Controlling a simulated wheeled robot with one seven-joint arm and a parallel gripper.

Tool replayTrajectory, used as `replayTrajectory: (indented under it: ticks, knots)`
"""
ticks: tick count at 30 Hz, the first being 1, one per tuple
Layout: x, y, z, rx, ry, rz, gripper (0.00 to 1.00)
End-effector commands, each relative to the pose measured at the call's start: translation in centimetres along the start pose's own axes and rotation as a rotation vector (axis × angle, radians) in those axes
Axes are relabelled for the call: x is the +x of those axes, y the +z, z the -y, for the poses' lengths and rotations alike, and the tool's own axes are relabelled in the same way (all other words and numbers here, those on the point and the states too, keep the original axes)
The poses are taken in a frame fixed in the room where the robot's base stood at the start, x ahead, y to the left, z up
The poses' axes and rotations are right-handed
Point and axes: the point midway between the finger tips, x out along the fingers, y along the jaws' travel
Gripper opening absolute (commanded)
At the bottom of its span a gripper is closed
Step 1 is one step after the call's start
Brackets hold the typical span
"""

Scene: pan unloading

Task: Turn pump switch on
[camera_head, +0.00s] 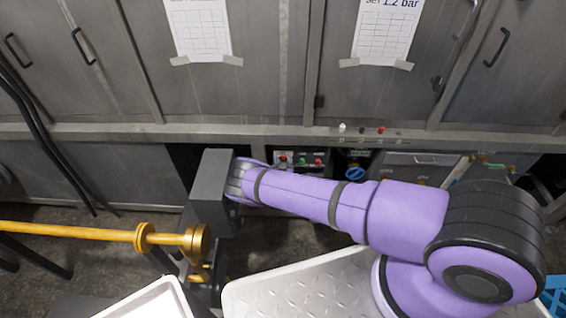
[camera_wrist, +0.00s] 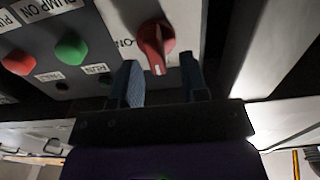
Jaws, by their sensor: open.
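A red rotary switch (camera_wrist: 155,45) with a white mark sits on a grey control panel (camera_wrist: 112,18) in the wrist view. Printed "ON" lettering shows just left of it. A "PUMP ON" label (camera_wrist: 62,8) is above a green button (camera_wrist: 71,48), with a red button (camera_wrist: 20,62) farther left. My gripper (camera_wrist: 159,62) is open, one dark finger on each side of the red switch's lower end. I cannot tell whether a finger touches it. In the head view my arm hides the gripper, and the small panel (camera_head: 301,153) shows behind it.
A blue valve knob (camera_head: 356,170) is right of the panel. A ledge (camera_head: 250,132) runs above it, below grey cabinets (camera_head: 270,60). A white textured tray (camera_head: 300,290) and another white tray (camera_head: 150,303) are in front.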

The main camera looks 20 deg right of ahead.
Motion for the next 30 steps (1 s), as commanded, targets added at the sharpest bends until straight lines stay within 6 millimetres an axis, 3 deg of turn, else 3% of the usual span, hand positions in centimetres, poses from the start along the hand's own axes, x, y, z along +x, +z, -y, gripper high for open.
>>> replayTrajectory:
  ticks: [6,11,12,22,30]
  knots:
    - [0.03,-0.01,-0.02,0.0,0.0,0.0,0.4]
    - [0.02,-0.02,-0.02,0.0,0.0,0.0,0.04]
    - [0.02,-0.02,-0.02,0.0,0.0,0.0,0.0]
    - [0.07,-0.08,-0.12,0.03,0.002,-0.001,0.0]
    - [0.1,-0.05,-0.48,0.178,0.005,-0.001,0.0]
